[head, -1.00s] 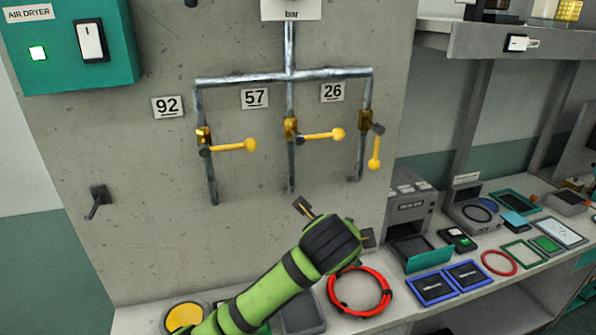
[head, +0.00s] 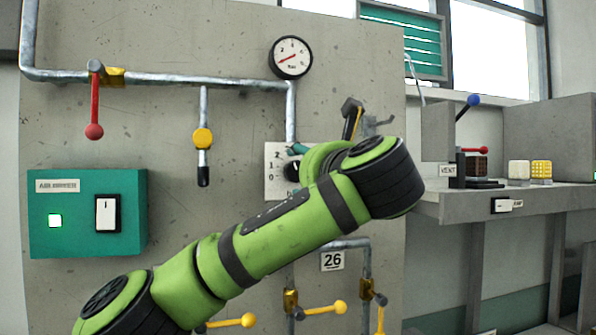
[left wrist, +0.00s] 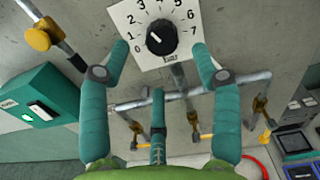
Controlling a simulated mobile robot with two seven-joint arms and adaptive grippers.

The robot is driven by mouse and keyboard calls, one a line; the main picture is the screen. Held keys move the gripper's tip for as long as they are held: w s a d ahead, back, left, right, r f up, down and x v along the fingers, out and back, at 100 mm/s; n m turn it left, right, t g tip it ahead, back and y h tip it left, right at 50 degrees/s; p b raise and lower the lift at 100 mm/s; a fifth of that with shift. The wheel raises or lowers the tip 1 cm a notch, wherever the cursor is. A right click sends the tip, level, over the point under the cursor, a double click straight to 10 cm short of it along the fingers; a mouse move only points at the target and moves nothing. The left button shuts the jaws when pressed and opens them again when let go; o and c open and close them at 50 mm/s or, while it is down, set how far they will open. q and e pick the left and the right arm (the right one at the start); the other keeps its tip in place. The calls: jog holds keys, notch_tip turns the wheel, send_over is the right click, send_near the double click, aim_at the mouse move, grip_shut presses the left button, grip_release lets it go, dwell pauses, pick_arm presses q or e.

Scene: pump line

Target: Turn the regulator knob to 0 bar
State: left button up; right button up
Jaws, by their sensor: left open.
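The regulator knob (left wrist: 161,38) is black and round, on a white scale plate (left wrist: 183,14) marked 0 to 7. A small pale mark shows on the left of the knob, but its exact reading is too small to tell. In the head view the plate (head: 272,190) is largely covered by my left arm, and the knob is mostly hidden. My left gripper (left wrist: 160,52) is open and empty. Its two teal upper fingers spread left and right of the knob, apart from it, and a third finger is below. My right gripper is not in view.
A round pressure gauge (head: 291,57) with a red needle is above the regulator. A red-handled valve (head: 94,110) and the teal air dryer box (head: 88,213) are on the left. Yellow-handled valves (head: 325,309) are below. A shelf (head: 500,203) extends on the right.

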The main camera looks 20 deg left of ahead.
aim_at(296, 171)
pick_arm(q)
jog(key=p+x, duration=0.3)
jog(key=x, duration=0.2)
jog(key=shift+w+a, duration=0.1)
jog(key=shift+w, duration=0.15)
jog(key=shift+w+a+p, duration=0.35)
jog(key=shift+p, duration=0.05)
jog(key=shift+d+f, duration=0.1)
jog(key=c, duration=1.2)
